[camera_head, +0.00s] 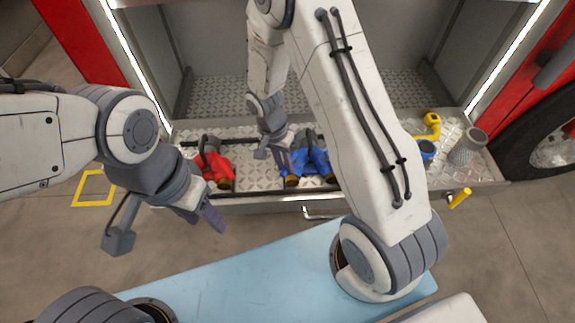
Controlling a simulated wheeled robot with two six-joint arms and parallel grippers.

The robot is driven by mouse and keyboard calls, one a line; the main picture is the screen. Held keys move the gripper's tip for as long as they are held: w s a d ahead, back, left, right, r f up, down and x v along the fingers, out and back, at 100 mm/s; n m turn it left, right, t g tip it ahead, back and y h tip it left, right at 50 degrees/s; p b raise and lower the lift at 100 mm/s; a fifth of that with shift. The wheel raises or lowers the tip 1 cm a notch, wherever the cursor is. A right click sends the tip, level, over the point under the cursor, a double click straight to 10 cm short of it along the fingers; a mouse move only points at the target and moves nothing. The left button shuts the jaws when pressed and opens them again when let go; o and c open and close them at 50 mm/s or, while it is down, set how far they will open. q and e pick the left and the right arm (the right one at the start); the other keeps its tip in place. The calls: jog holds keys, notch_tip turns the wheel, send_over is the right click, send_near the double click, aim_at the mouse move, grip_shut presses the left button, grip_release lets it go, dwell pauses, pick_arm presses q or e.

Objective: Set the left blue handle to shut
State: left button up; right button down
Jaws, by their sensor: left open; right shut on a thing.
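A blue valve fitting (319,160) sits on the bumper deck in the middle, partly behind my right arm. My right gripper (276,156) is at its left side and is shut on the left blue handle. The handle is mostly hidden by the fingers, so its angle cannot be told. My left gripper (212,217) is open and empty, in front of the deck's edge and below the red valve fitting (217,165). Another blue part (427,149) shows to the right of my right arm.
A yellow pipe elbow (430,125), a grey cylinder (468,146) and a yellow handle (459,198) are at the deck's right. A black tyre (525,125) stands far right. Floor at left front is clear.

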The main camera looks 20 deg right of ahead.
jog(key=shift+w+a+m+g+y+p, duration=0.15)
jog(key=shift+w+m+y+p, duration=0.25)
jog(key=shift+w+m, duration=1.05)
jog(key=shift+w+a+m+g+y+p, duration=0.15)
jog(key=shift+w+m+y+p, duration=0.25)
jog(key=shift+m, duration=2.15)
jog(key=shift+w+a+m+g+y+p, duration=0.15)
jog(key=shift+w+m+y+p, duration=0.2)
jog(key=shift+w+m, duration=1.1)
jog(key=shift+s+m, duration=0.5)
jog(key=shift+m, duration=0.15)
jog(key=c, duration=0.8)
grip_release()
jog(key=shift+o, duration=0.2)
jog(key=shift+r, duration=0.1)
jog(key=v, duration=1)
jog(key=shift+r, duration=0.2)
jog(key=shift+s, duration=0.1)
